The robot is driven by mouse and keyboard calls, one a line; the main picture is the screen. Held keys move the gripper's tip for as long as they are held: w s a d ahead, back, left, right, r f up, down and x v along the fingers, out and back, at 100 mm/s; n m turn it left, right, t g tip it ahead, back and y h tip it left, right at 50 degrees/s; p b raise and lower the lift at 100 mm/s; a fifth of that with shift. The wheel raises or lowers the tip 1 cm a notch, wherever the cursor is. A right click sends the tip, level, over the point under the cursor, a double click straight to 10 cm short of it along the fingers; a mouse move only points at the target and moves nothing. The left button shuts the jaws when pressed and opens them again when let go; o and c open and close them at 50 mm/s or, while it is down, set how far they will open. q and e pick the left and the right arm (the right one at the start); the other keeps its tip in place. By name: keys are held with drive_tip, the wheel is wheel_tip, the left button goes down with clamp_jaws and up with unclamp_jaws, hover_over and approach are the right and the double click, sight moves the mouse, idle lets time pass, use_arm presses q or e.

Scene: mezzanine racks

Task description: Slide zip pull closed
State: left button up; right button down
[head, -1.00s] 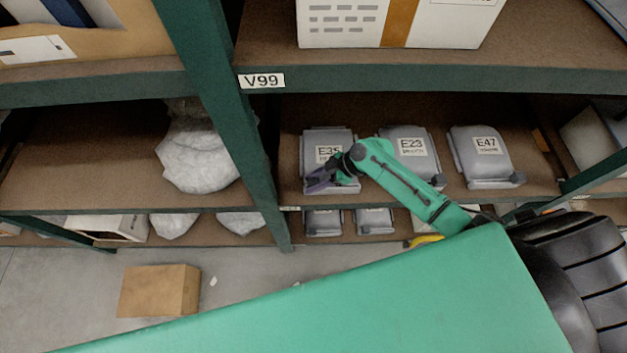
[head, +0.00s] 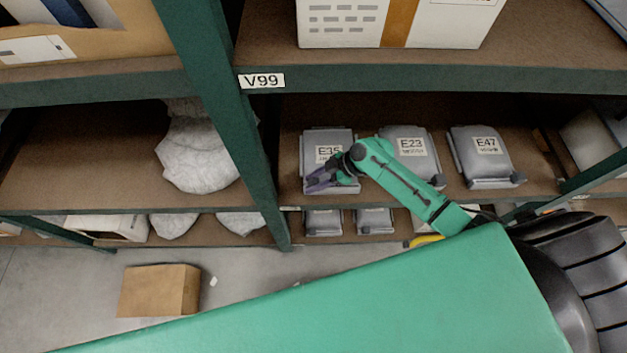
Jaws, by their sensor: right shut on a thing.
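Three grey pouches lie in a row on the middle shelf. The E35 pouch (head: 316,140) is at the left, the E23 pouch (head: 420,166) in the middle and the E47 pouch (head: 488,166) at the right. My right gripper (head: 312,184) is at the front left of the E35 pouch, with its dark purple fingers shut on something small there. The zip pull is too small and too covered by the fingers to make out. My green right forearm passes in front of the E23 pouch. My left gripper is not in view.
A green post (head: 222,100) stands left of the pouches, beside a "V99" label (head: 262,81). A white carton (head: 395,22) sits on the shelf above. A grey-white plastic-wrapped bundle (head: 200,155) is left of the post. A cardboard box (head: 158,290) lies on the floor.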

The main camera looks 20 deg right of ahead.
sight(352, 186)
drive_tip(key=s+d, duration=0.1)
drive_tip(key=d, duration=0.2)
drive_tip(key=s+d+b, duration=0.1)
drive_tip(key=d, duration=0.3)
drive_tip(key=s+d+b, duration=0.1)
drive_tip(key=d, duration=0.3)
drive_tip(key=shift+w, duration=0.1)
drive_tip(key=shift+c, duration=2.4)
unclamp_jaws()
drive_tip(key=v, duration=1.4)
drive_tip(key=shift+d+r, duration=0.15)
drive_tip(key=shift+r, duration=0.15)
